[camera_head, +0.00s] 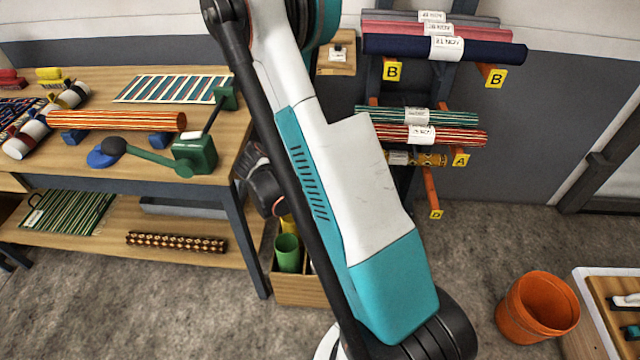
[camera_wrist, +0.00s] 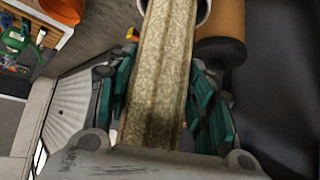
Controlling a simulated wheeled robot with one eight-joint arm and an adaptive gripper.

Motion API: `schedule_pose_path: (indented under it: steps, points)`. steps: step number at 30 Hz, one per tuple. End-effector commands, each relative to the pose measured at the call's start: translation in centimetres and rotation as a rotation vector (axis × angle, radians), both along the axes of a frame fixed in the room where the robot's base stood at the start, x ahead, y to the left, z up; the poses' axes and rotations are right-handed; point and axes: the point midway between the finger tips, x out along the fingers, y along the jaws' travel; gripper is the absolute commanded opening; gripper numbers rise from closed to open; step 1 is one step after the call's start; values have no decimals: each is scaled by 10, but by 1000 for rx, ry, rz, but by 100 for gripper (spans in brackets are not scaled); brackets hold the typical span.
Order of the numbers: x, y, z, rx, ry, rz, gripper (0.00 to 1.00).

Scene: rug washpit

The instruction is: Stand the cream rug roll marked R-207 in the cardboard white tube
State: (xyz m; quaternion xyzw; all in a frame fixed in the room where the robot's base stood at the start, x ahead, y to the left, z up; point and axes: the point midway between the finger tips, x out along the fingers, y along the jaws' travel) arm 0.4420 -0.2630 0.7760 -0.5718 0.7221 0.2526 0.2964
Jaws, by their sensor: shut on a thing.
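The cream rug roll (camera_wrist: 158,75) runs lengthwise between the fingers of my gripper (camera_wrist: 162,88) in the wrist view. My gripper is shut on it. The roll's far end reaches the top edge of the picture, where a white tube rim (camera_wrist: 204,9) shows at its side; I cannot tell whether the end is inside the tube or in front of it. The R-207 mark is not visible. In the head view my arm hides the roll, the gripper and the white tube.
An orange-brown tube (camera_wrist: 222,22) is beside the white rim. A rack of rolls (camera_head: 440,45) stands behind. An orange bucket (camera_head: 537,306) is on the floor at right.

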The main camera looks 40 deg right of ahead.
Motion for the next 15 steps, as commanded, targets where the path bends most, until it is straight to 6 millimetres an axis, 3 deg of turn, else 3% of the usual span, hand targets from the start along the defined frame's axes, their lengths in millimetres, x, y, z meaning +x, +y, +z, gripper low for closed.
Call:
schedule_pose_path:
  steps: [5,6,9,15]
  points:
    - [0,0,0,-1,0,0,8]
    - [0,0,0,-1,0,0,50]
    - [0,0,0,-1,0,0,72]
    - [0,0,0,0,0,0,72]
